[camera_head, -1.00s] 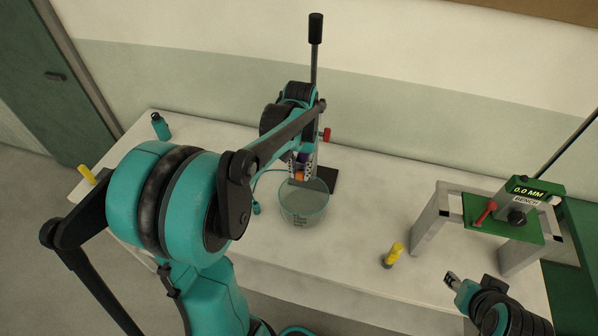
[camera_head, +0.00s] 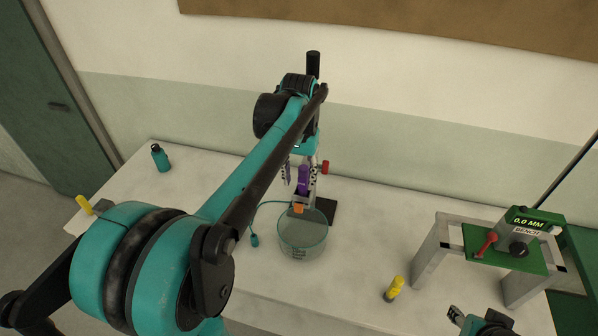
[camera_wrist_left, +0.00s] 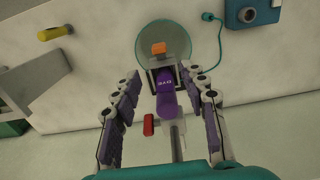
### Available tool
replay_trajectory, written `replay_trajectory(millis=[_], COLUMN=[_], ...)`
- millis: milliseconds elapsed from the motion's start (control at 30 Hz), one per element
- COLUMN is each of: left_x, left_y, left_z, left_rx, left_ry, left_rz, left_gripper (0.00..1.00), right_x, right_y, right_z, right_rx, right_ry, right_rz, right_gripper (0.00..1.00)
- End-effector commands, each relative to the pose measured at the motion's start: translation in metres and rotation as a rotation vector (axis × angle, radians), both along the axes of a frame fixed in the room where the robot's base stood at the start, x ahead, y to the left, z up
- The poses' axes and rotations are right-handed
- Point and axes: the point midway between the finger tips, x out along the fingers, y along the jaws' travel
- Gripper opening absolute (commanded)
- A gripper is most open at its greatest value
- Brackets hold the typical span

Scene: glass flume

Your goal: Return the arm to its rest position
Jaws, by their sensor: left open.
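My left gripper (camera_head: 301,184) is open in the head view, high at the end of the outstretched left arm, in front of a black-topped stand (camera_head: 313,65). Whether a finger touches that part I cannot tell. The purple part also shows in the head view (camera_head: 304,174), with an orange block (camera_head: 298,208) below it at the rim of a clear glass vessel (camera_head: 302,240). My right gripper (camera_head: 455,314) is partly visible at the bottom right.
A grey frame with a green plate and readout (camera_head: 527,221) stands on the right of the white table (camera_head: 370,215). A teal bottle (camera_head: 160,157) and another yellow item (camera_head: 85,204) are on the left. A cable (camera_head: 255,225) lies beside the vessel.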

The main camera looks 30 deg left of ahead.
Motion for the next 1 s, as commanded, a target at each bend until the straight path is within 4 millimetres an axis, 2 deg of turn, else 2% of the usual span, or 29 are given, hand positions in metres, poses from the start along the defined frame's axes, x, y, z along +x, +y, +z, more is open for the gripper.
replay_trajectory(millis=[100,200,733,867,1000], left_x=[0.0,0.0,0.0,-0.008,-0.031], left_y=[0.0,0.0,0.0,-0.008,-0.032], left_z=[0.015,0.021,0.022,0.011,-0.023], left_rx=[0.0,0.0,0.0,0.007,0.027], left_ry=[0.0,0.0,-0.001,-0.029,-0.131], left_rz=[0.0,0.0,0.0,-0.013,-0.055], left_gripper=[0.43,0.43,0.43,0.43,0.43], right_x=[0.0,0.0,0.0,0.0,0.0], right_y=[0.0,0.0,0.0,0.0,0.0], right_z=[0.0,0.0,0.0,-0.01,-0.039], right_rx=[0.0,0.0,0.0,0.0,0.0], right_ry=[0.0,0.0,0.0,0.0,0.0], right_rz=[0.0,0.0,0.0,0.0,0.0], right_gripper=[0.4,0.4,0.4,0.4,0.4])
